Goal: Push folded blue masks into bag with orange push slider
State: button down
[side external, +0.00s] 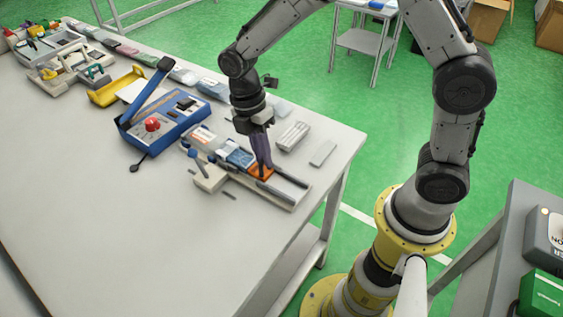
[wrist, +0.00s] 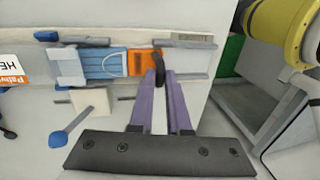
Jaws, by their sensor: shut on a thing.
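The orange push slider (side external: 260,172) sits in a pale fixture near the table's right end. It also shows in the wrist view (wrist: 143,62), with a dark upright handle (wrist: 159,66) at its right. My gripper (side external: 263,165) points down with its purple fingers shut on the slider's handle; the fingers show in the wrist view (wrist: 160,90). The folded blue masks (side external: 238,157) lie flat in the fixture, left of the slider and apparently against it in the wrist view (wrist: 108,62). The clear bag (side external: 208,140) lies at the left, around the masks' left end.
A blue heat sealer (side external: 165,122) with a red knob stands left of the fixture. A blue-knobbed lever (side external: 195,165) stands at the fixture's front. Small pale blocks (side external: 292,135) lie behind it. The table's front (side external: 150,230) is clear.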

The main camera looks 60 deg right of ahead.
jog(key=w, duration=1)
jog(key=shift+r, duration=0.1)
jog(key=c, duration=0.9)
grip_release()
jog(key=w+r, duration=0.1)
jog(key=r, duration=0.8)
jog(key=w+r, duration=0.1)
jog(key=r, duration=0.3)
jog(key=shift+w+r, duration=0.25)
jog(key=shift+w, duration=0.05)
